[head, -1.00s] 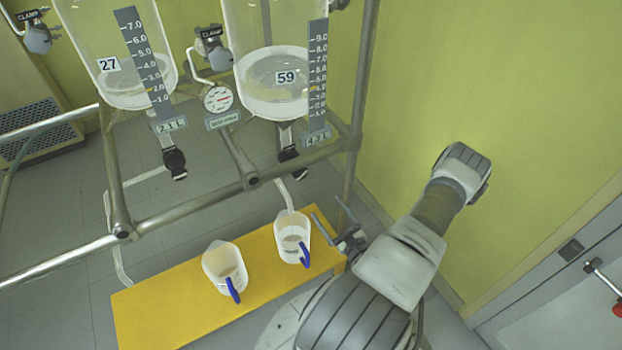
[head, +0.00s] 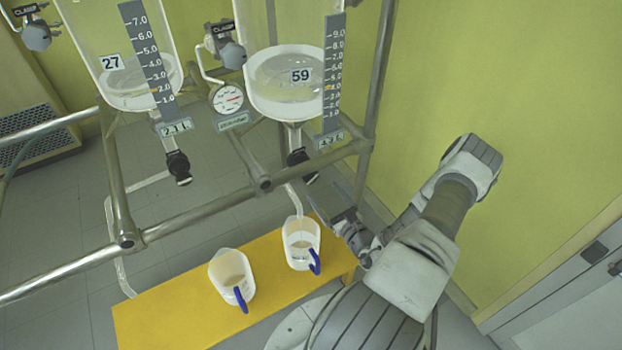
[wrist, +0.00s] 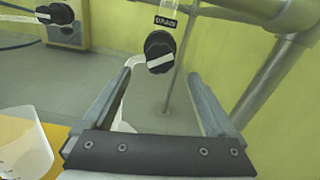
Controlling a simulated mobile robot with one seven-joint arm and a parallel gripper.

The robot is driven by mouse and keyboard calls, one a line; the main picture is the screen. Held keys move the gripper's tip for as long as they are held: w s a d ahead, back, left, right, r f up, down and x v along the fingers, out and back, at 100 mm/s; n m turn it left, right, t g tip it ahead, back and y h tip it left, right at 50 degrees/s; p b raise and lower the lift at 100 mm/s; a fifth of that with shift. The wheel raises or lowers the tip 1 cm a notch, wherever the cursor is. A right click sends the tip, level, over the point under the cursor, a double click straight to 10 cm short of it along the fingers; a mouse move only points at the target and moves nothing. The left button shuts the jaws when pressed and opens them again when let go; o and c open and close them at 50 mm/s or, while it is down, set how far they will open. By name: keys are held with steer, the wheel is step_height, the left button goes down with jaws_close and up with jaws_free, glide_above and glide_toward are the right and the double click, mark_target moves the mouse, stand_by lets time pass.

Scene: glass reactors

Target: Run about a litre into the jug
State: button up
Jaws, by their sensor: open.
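Reactor 59 (head: 290,100) holds clear liquid. Its black drain valve knob (head: 300,165) hangs below it, partly behind a frame rail. In the wrist view the knob (wrist: 159,48) shows a white stripe lying nearly crosswise. A pale tube (head: 293,199) runs down from it to a clear jug (head: 300,240) with a blue handle, on the yellow bench (head: 170,310). How much is in the jug I cannot tell. My gripper (head: 345,206) is open and empty beside that jug; in the wrist view its fingers (wrist: 160,75) point towards the knob, which lies beyond them, apparently untouched.
Reactor 27 (head: 130,75) stands left with its own knob (head: 179,167); its tube (head: 122,270) ends near the bench's left end. A second blue-handled jug (head: 231,272) stands on the bench. A metal frame rail (head: 210,207) crosses above the bench; an upright (head: 377,80) stands right of reactor 59.

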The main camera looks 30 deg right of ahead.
mark_target(312, 180)
steer(key=w, duration=0.3)
steer(key=w+b, duration=0.1)
steer(key=w, duration=0.4)
steer(key=shift+w+d, duration=0.3)
steer(key=c, duration=1.4)
steer(key=shift+m, duration=0.4)
steer(key=m+p, duration=0.1)
steer(key=m, duration=0.2)
steer(key=shift+s+m+p, duration=0.1)
steer(key=shift+m+p, duration=0.2)
steer(key=shift+m, duration=0.7)
